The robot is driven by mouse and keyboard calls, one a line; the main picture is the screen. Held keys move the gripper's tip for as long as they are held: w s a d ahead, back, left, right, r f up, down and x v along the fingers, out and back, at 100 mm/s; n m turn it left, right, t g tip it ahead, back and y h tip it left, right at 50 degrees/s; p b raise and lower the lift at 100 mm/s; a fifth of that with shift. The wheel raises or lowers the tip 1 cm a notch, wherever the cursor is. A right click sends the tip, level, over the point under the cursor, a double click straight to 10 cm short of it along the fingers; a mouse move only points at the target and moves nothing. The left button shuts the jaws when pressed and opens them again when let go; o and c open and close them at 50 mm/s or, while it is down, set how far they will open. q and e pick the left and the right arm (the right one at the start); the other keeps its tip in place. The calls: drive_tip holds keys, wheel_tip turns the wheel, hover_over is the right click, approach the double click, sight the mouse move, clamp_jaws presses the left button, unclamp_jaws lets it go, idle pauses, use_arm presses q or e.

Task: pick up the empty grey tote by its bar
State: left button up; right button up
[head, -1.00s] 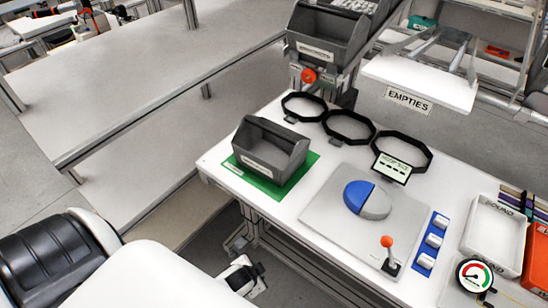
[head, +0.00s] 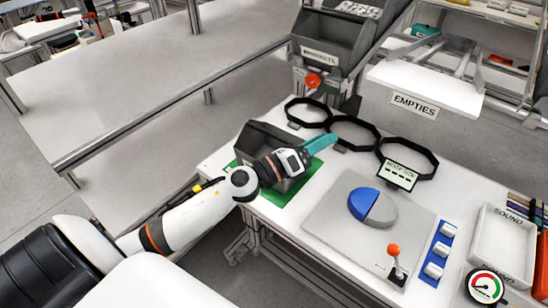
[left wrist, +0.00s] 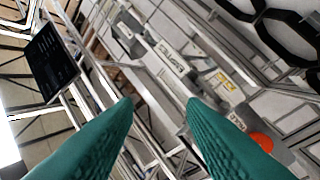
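The empty grey tote (head: 257,136) sits on the green mat (head: 293,201) at the left of the white table in the head view. My left arm crosses in front of it and hides most of its front and right side; I cannot make out its bar. My left gripper (head: 322,143) shows its teal fingers past the tote's right side, pointing toward the black rings. In the left wrist view the two teal fingers (left wrist: 160,102) stand apart with nothing between them. The tote is not seen in that view. My right gripper is not in view.
Several black octagonal rings (head: 353,133) stand behind the mat. A grey bin (head: 325,37) with a red knob (head: 313,80) below it is at the back. A grey plate carries a blue-and-grey disc (head: 372,206) and a red-topped lever (head: 394,250). A white EMPTIES shelf (head: 425,82) is at the back right.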

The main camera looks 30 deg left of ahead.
use_arm(q)
drive_tip(key=d+m+g+h, duration=0.2)
drive_tip(key=m+g+h, duration=0.15)
drive_tip(key=m, duration=0.55)
drive_tip(key=m+g+y, duration=0.8)
drive_tip(key=m+y, duration=0.4)
drive_tip(key=y, duration=0.1)
approach(272, 135)
drive_tip(key=f, duration=0.1)
drive_tip(key=shift+m, duration=0.3)
drive_tip(key=x, duration=0.1)
drive_tip(key=p+x, duration=0.1)
drive_tip(key=x, duration=0.3)
drive_tip(key=shift+w+a+f+p, duration=0.1)
drive_tip(key=shift+a+f+p, duration=0.1)
drive_tip(key=shift+a+p, duration=0.1)
drive_tip(key=shift+w+f, duration=0.3)
drive_tip(key=shift+f, duration=0.15)
drive_tip(key=shift+w+d+f+p, duration=0.1)
drive_tip(key=shift+w+f+p, duration=0.1)
drive_tip(key=shift+p, duration=0.15)
drive_tip(key=x, duration=0.1)
drive_tip(key=p+x, duration=0.1)
drive_tip(key=x, duration=0.2)
drive_tip(key=shift+w+d+r, duration=0.15)
drive_tip(key=shift+w+d, duration=0.1)
drive_tip(key=shift+w, duration=0.1)
drive_tip(key=shift+f, duration=0.25)
